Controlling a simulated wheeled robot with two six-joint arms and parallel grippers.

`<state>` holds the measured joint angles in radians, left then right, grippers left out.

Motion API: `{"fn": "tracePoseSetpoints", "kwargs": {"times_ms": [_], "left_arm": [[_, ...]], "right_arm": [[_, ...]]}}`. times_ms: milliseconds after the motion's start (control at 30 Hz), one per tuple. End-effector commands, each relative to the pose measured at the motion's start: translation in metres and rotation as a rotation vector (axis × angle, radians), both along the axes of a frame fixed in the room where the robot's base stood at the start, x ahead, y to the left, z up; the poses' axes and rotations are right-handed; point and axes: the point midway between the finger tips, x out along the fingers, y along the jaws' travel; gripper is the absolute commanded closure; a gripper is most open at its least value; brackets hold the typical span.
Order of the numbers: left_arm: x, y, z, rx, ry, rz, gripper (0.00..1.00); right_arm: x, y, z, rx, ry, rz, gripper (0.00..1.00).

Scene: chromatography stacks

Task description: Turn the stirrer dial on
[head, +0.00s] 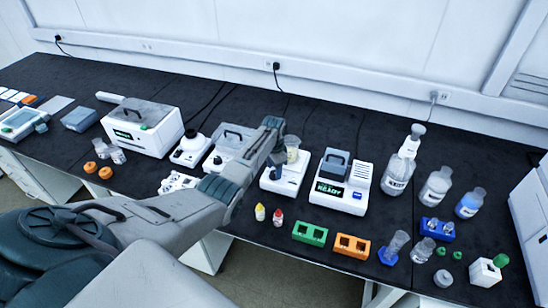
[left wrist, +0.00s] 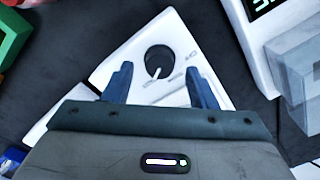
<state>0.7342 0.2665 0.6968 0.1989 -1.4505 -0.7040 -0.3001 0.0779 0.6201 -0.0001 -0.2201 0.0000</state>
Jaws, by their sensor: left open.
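The stirrer (head: 287,187) is a white unit on the black bench, with a glass beaker (head: 294,144) on it, partly hidden by my left arm. In the left wrist view, the stirrer's white body (left wrist: 128,50) carries a dark round dial (left wrist: 158,60) with a white pointer line. My left gripper (head: 277,168) is over the front of the stirrer. In the left wrist view its two blue fingers (left wrist: 158,78) are apart, one on each side below the dial, with nothing between them. I cannot tell whether they touch the stirrer. My right gripper is not in view.
Right of the stirrer stands a white unit reading READY (head: 354,204). In front are two small dropper bottles (head: 268,213), a green rack (head: 310,233) and an orange rack (head: 352,246). Bottles (head: 436,186) stand at the right. Another white device (head: 190,150) is left of my arm.

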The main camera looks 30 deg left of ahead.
Motion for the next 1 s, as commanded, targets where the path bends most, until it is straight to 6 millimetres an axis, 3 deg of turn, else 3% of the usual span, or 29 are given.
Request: {"fn": "tracePoseSetpoints", "kwargs": {"times_ms": [300, 500, 1000], "left_arm": [[0.000, 0.001, 0.057, 0.003, -0.004, 0.000, 0.48], [0.000, 0.000, 0.082, 0.001, -0.002, -0.001, 0.48], [0.000, 0.000, 0.089, 0.001, 0.000, 0.000, 0.48]], "right_arm": [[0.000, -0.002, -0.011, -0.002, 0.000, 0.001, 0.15], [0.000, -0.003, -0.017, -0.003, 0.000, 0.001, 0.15], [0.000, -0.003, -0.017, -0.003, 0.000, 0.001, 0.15]]}}
